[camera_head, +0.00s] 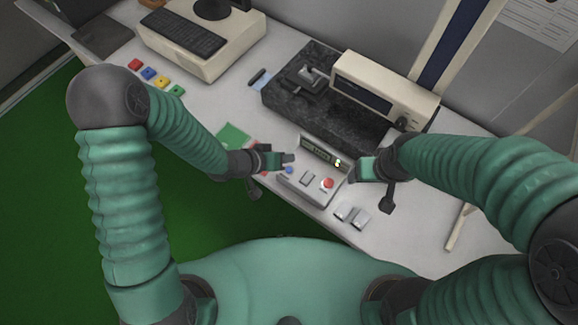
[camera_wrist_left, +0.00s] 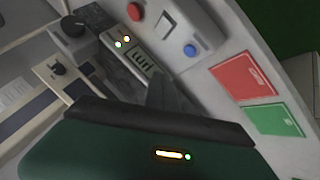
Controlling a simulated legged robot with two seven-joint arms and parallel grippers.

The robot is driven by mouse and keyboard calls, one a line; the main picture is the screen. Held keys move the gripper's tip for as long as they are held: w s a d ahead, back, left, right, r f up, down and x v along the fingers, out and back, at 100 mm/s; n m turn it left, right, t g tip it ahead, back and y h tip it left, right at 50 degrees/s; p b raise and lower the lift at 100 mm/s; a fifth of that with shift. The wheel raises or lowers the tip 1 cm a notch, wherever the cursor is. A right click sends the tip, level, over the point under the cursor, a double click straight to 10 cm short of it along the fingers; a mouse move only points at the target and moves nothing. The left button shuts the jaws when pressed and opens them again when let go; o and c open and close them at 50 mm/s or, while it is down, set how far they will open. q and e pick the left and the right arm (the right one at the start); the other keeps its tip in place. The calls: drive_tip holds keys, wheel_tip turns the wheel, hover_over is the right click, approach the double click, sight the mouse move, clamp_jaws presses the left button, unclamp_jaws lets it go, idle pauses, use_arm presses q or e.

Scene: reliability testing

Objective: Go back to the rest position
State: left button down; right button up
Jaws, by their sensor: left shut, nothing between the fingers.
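My left gripper (camera_head: 290,158) is shut and empty, above the table by the left end of a grey control box (camera_head: 305,188). In the left wrist view its dark fingers (camera_wrist_left: 168,92) point toward the box's lit display (camera_wrist_left: 135,58). My right gripper (camera_head: 352,176) hovers at the box's right end; its finger gap is too small to make out. The box carries a red button (camera_head: 328,183) and a blue button (camera_head: 289,170), partly beside my left gripper. Both buttons also show in the left wrist view, red (camera_wrist_left: 135,12) and blue (camera_wrist_left: 190,50).
A black stone-like slab (camera_head: 285,92) with a beige instrument (camera_head: 385,90) stands behind the box. A green card (camera_head: 233,136) and a red card (camera_wrist_left: 245,80) lie to the left. Coloured blocks (camera_head: 148,73) lie far left.

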idle(0.5)
use_arm(q)
drive_tip(key=s+a+r+g+y, duration=0.1)
drive_tip(key=s+a+r+y, duration=0.2)
drive_tip(key=a, duration=0.6)
drive_tip(key=s+a+r+y, duration=0.1)
drive_tip(key=a+r+y, duration=0.3)
drive_tip(key=a, duration=0.4)
drive_tip(key=s+a+r+n+g, duration=0.1)
drive_tip(key=s+a+r, duration=0.1)
drive_tip(key=s, duration=0.4)
drive_tip(key=shift+s+r+n+g, duration=0.2)
drive_tip(key=shift+r+n+g, duration=0.2)
drive_tip(key=shift+r, duration=0.2)
idle(0.6)
